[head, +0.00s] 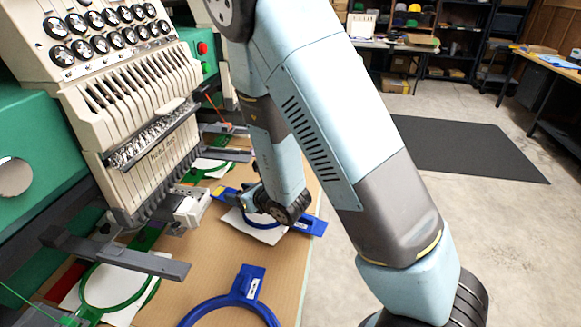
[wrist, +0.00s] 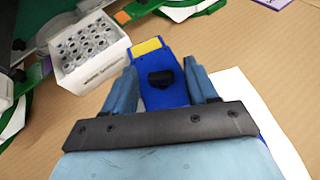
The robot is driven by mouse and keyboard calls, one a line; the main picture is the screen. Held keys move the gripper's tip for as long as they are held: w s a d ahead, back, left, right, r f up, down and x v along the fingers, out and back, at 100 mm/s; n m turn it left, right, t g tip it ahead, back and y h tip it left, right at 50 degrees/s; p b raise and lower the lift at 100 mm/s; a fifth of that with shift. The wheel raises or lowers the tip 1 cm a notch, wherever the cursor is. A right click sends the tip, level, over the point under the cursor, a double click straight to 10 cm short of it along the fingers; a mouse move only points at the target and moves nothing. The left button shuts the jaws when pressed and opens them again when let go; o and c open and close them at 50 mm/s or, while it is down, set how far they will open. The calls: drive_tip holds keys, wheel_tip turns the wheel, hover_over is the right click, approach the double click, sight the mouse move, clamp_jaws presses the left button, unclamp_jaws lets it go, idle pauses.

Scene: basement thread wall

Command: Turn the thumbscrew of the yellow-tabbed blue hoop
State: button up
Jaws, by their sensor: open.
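The blue hoop with the yellow tab (head: 219,190) lies on the tan table with a white sheet under it. In the wrist view its yellow tab (wrist: 146,46) and blue bracket (wrist: 165,92) lie between and beyond my fingers. A black thumbscrew (wrist: 160,79) stands on the bracket, between the two fingertips and apart from both. My gripper (wrist: 163,78) is open and empty, pointing at the bracket. In the head view my gripper (head: 245,196) is low over this hoop, and my wrist hides much of the ring. The thumbscrew cannot be made out there.
Another blue hoop (head: 232,310) lies at the front of the table. A green hoop (head: 115,285) sits at the left under the embroidery machine (head: 140,130). A white box of bobbins (wrist: 90,50) stands close left of the bracket. Bare table (head: 190,265) lies between the hoops.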

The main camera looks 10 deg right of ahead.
drive_tip(key=shift+w+d+n+g+y, duration=0.1)
drive_tip(key=shift+n+g+y, duration=0.4)
drive_tip(key=shift+n+g, duration=0.15)
drive_tip(key=shift+w+d+n+g+y, duration=0.1)
drive_tip(key=shift+n+g+y, duration=0.45)
drive_tip(key=shift+n, duration=0.1)
drive_tip(key=shift+w+d+n+g+y, duration=0.1)
drive_tip(key=shift+n+g+y, duration=0.3)
drive_tip(key=shift+n+g, duration=0.7)
drive_tip(key=shift+w+a+n+g+y, duration=0.1)
drive_tip(key=shift+n+g+y, duration=0.35)
drive_tip(key=shift+n+g, duration=0.65)
drive_tip(key=shift+w+d+n+g+y, duration=0.1)
drive_tip(key=shift+n+g+y, duration=0.3)
drive_tip(key=shift+n+g, duration=0.65)
drive_tip(key=v, duration=1.4)
drive_tip(key=s+d+r+n+h, duration=0.3)
drive_tip(key=s+r+n, duration=0.3)
drive_tip(key=s+r, duration=0.1)
drive_tip(key=s+d+r+n+g+h, duration=0.1)
drive_tip(key=s+d+r+n+h, duration=0.2)
drive_tip(key=s+r+n, duration=0.4)
drive_tip(key=shift+r+h, duration=0.6)
drive_tip(key=shift+r, duration=0.05)
drive_tip(key=shift+s, duration=0.15)
drive_tip(key=shift+c, duration=0.4)
